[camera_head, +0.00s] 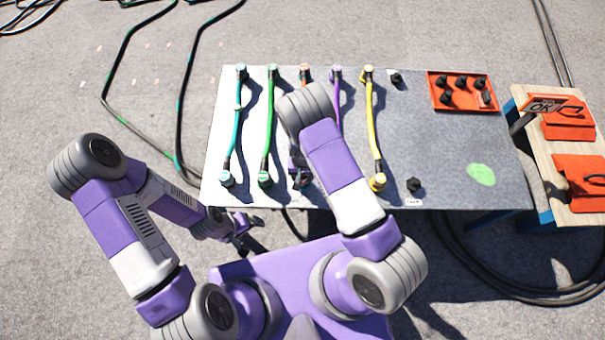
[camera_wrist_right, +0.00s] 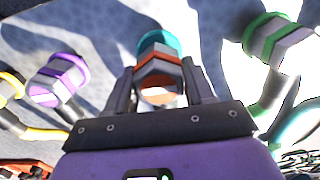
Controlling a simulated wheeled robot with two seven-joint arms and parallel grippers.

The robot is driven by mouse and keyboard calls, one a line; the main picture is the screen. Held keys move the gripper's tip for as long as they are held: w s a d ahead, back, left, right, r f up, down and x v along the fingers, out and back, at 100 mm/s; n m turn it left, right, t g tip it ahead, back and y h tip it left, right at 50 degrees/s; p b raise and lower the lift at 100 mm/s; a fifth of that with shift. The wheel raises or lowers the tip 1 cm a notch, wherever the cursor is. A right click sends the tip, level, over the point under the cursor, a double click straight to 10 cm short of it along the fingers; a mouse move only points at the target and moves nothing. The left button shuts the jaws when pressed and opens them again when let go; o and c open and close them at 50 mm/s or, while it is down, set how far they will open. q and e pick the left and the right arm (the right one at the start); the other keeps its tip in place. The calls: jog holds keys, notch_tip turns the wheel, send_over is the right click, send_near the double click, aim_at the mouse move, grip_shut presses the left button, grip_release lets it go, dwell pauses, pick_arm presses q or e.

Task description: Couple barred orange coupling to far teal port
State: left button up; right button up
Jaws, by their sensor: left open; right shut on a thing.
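The orange-banded coupling (camera_wrist_right: 160,80), a pale hex body, sits between the fingers of my right gripper (camera_wrist_right: 160,92), which is shut on it. A teal ring or port (camera_wrist_right: 160,43) lies directly beyond the coupling in the wrist view; I cannot tell whether they touch or are joined. In the head view my right gripper (camera_head: 300,178) is at the near row, partly covered by my arm. The orange cable's far end (camera_head: 304,69) shows at the back row. A teal end fitting (camera_head: 241,71) stands at the far left. My left gripper (camera_head: 249,234) is open and empty off the panel's front edge.
Beside the held coupling are a green fitting (camera_wrist_right: 270,40) and a purple one (camera_wrist_right: 57,77). Teal (camera_head: 232,140), green (camera_head: 269,130) and yellow (camera_head: 374,130) cables cross the grey panel (camera_head: 435,145). A red tray (camera_head: 462,80) holds black caps. The panel's right part is mostly clear.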

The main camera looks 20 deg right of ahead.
jog(key=shift+f+b, duration=0.4)
jog(key=shift+f, duration=0.25)
dwell(0.5)
jog(key=o, duration=1.2)
jog(key=shift+o, duration=0.2)
jog(key=shift+s, duration=0.1)
jog(key=shift+r+p, duration=1.35)
jog(key=shift+r, duration=2.4)
